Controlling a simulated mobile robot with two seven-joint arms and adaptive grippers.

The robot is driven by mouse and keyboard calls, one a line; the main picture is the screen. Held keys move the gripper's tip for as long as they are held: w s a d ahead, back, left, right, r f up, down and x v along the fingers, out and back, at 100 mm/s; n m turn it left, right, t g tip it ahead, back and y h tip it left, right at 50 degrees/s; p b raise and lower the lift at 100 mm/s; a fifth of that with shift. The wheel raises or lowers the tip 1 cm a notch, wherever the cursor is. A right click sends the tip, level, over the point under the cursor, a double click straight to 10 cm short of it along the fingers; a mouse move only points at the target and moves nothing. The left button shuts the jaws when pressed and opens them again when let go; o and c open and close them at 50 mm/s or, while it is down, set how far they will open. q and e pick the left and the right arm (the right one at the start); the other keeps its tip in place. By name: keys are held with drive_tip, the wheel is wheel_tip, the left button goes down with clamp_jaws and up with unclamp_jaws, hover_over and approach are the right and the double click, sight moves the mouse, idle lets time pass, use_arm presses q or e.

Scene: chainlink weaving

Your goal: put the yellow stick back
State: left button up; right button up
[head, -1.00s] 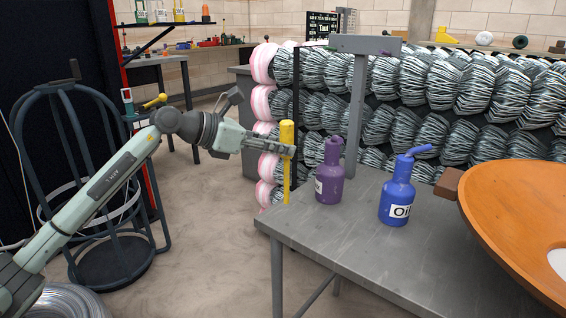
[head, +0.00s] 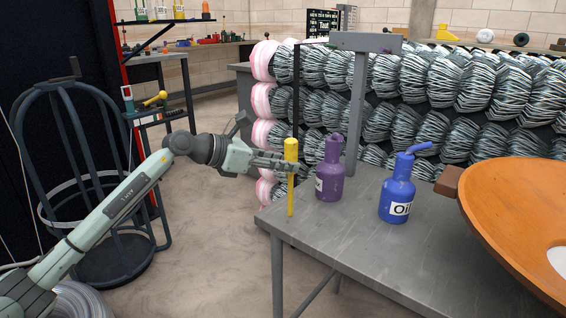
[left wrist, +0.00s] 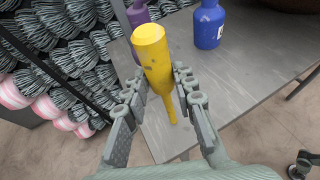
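The yellow stick (head: 291,180) is upright, thick at its top and thin below. In the head view its lower end shows against the left corner of the grey metal table (head: 340,245); I cannot tell whether it touches the top. In the left wrist view the stick (left wrist: 153,50) stands between the two fingers of the left gripper (left wrist: 161,75), whose tips appear close against both sides. My right gripper is not in view.
A purple bottle (head: 330,175) stands just right of the stick, and a blue oil bottle (head: 398,190) further right. A large orange round object (head: 520,210) covers the table's right side. A grey post (head: 357,110) rises behind the bottles. The table's front is clear.

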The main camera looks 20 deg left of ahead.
use_arm(q)
drive_tip(key=o, duration=0.3)
drive_tip(key=shift+r, duration=0.1)
